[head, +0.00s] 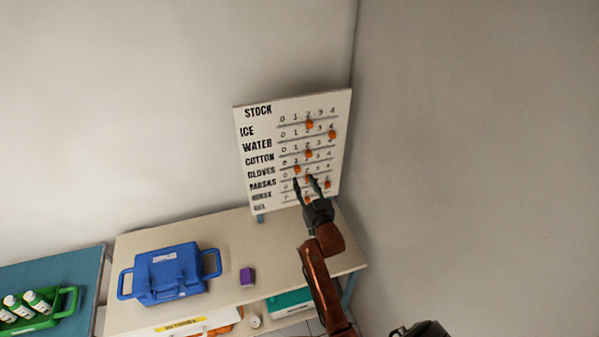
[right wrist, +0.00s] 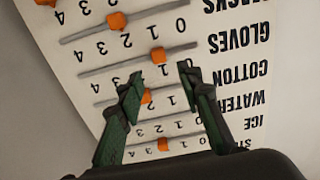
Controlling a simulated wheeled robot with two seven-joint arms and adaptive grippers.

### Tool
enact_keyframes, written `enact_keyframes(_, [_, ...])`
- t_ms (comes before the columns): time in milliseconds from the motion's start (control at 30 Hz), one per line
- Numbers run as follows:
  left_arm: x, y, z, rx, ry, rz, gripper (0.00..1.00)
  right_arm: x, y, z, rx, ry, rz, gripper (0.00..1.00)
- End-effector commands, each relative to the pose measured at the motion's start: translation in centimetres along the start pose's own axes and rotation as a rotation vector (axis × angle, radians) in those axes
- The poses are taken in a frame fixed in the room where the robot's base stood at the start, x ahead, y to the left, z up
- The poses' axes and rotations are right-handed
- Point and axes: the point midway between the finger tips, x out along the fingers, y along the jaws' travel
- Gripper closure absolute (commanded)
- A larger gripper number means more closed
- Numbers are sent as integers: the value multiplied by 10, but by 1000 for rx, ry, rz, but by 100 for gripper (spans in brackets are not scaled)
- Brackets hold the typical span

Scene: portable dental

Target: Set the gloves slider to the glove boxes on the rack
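The white stock board (head: 245,112) leans against the wall at the table's back, with rows of numbers and orange sliders. The gloves slider (right wrist: 158,55) appears to stand at 1 on its track; it also shows in the head view (head: 297,169). My right gripper (head: 305,181) is open before the board. In the right wrist view its fingertips (right wrist: 161,70) sit either side of the gloves slider's line, apart from it in the picture; contact cannot be told. My left gripper is out of view.
A blue handled case (head: 168,271) stands on the beige table (head: 240,225). A green crate of white bottles (head: 40,320) is at the lower left. A teal container (head: 290,302) sits on the lower shelf. Other sliders (right wrist: 117,20) (right wrist: 145,97) lie close to the fingers.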

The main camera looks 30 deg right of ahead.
Motion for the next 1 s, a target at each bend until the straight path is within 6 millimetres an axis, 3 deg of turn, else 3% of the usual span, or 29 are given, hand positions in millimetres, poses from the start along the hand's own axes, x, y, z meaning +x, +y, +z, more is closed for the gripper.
enact_keyframes(200, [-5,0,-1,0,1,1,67,36,-1,-1,0,-1,-1,67])
enact_keyframes(400, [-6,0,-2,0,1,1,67,57,0,0,-1,-2,0,67])
enact_keyframes(767, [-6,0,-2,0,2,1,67,61,0,1,-1,-3,0,67])
enact_keyframes(1000, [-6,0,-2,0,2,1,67,61,0,1,-1,-3,0,84])
